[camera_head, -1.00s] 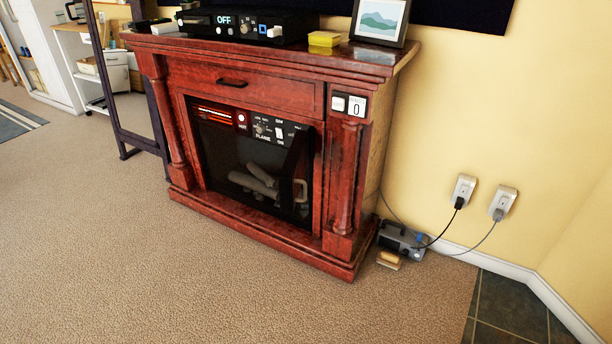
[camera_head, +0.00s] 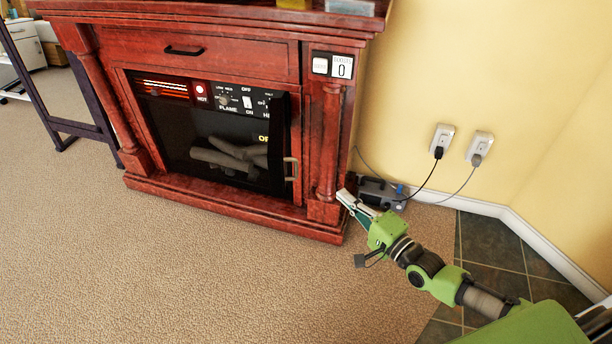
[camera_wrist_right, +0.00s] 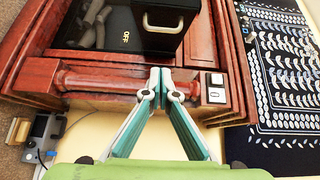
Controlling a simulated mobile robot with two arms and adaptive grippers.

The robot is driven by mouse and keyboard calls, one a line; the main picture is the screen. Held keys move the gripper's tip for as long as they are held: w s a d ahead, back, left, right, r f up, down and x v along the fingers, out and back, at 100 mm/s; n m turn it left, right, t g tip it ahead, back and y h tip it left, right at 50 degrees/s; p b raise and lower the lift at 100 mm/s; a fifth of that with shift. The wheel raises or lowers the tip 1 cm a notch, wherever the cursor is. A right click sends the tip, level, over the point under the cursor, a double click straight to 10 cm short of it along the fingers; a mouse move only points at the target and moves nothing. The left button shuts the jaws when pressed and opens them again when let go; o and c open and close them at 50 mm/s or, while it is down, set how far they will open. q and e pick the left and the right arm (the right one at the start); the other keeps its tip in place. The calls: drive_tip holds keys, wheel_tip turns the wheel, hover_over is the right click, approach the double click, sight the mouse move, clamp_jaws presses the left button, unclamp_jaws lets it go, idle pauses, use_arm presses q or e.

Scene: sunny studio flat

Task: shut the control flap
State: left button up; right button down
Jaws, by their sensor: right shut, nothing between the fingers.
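The electric fireplace insert (camera_head: 205,160) has a control strip (camera_head: 240,98) along its top, with knobs and switches exposed. A dark panel with a pale bar handle (camera_head: 291,169) stands at the insert's right side and seems to jut out from it; I take it for the control flap. In the right wrist view, a black panel (camera_wrist_right: 127,22) marked OFF shows with its handle (camera_wrist_right: 163,25). My right gripper (camera_head: 343,196) is shut and empty, low by the right column's foot in the head view. Its fingertips also show in the right wrist view (camera_wrist_right: 160,76), before the column. My left gripper is out of view.
The red wooden surround has a right column (camera_head: 328,145) beside the insert and a counter plate (camera_head: 332,66) above it. A grey device (camera_head: 382,192) with cables to two wall sockets (camera_head: 443,140) sits near my right gripper. Carpet in front is clear.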

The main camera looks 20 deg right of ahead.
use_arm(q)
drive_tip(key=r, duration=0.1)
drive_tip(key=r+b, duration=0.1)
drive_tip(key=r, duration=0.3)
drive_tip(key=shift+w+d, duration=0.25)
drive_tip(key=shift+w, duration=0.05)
use_arm(e)
drive_tip(key=s+a+x, duration=0.1)
drive_tip(key=a+x, duration=0.1)
drive_tip(key=x, duration=1)
drive_tip(key=shift+w+a, duration=0.25)
drive_tip(key=shift+a, duration=0.2)
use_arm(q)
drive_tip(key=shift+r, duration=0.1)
use_arm(e)
drive_tip(key=shift+a, duration=0.1)
